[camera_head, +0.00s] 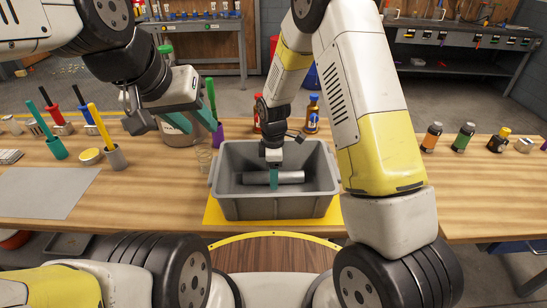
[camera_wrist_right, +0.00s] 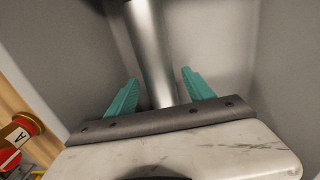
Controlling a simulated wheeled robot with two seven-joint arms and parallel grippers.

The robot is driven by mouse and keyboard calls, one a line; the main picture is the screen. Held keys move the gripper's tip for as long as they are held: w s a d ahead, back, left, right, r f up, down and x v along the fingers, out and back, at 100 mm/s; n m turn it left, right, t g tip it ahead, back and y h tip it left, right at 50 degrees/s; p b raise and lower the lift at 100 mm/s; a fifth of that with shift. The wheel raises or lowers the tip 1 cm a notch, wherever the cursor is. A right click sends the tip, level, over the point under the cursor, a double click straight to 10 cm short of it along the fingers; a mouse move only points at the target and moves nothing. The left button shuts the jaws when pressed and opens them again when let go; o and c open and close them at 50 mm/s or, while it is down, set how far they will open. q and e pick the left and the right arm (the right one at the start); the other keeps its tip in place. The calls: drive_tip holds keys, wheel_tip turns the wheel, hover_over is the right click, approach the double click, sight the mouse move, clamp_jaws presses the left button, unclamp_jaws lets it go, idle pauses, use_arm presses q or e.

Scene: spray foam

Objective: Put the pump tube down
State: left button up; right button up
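The pump tube (camera_head: 290,177) is a smooth silver cylinder lying across the floor of a grey bin (camera_head: 275,207). My right gripper (camera_head: 273,180) reaches down into the bin at the tube's middle. In the right wrist view its two teal fingers (camera_wrist_right: 160,82) stand on either side of the tube (camera_wrist_right: 150,45), with a visible gap on each side, so it is open around it. My left gripper (camera_head: 196,125) is open and empty above the table, left of the bin, over a large jar (camera_head: 180,139).
The bin stands on a yellow mat (camera_head: 213,213) at the table's front. Cups holding coloured tools, including a purple one (camera_head: 217,136), stand to the left. Small bottles (camera_head: 464,136) stand at the right. A grey sheet (camera_head: 40,192) lies front left.

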drive_tip(key=shift+r, duration=0.1)
wheel_tip(320, 180, up, 12)
drive_tip(key=s+d+r+m+t+y, duration=0.1)
drive_tip(key=s+d+r+m, duration=0.3)
drive_tip(key=r, duration=0.4)
drive_tip(key=s+d+r+m+t+y, duration=0.1)
drive_tip(key=s+d+r+m+t, duration=0.1)
drive_tip(key=s+d+r+m, duration=0.4)
drive_tip(key=s+d+r+m+t, duration=0.3)
drive_tip(key=s+r+m, duration=0.3)
drive_tip(key=s, duration=0.5)
drive_tip(key=shift+d+r+m, duration=0.35)
drive_tip(key=shift+d+m, duration=0.3)
drive_tip(key=shift+m, duration=0.25)
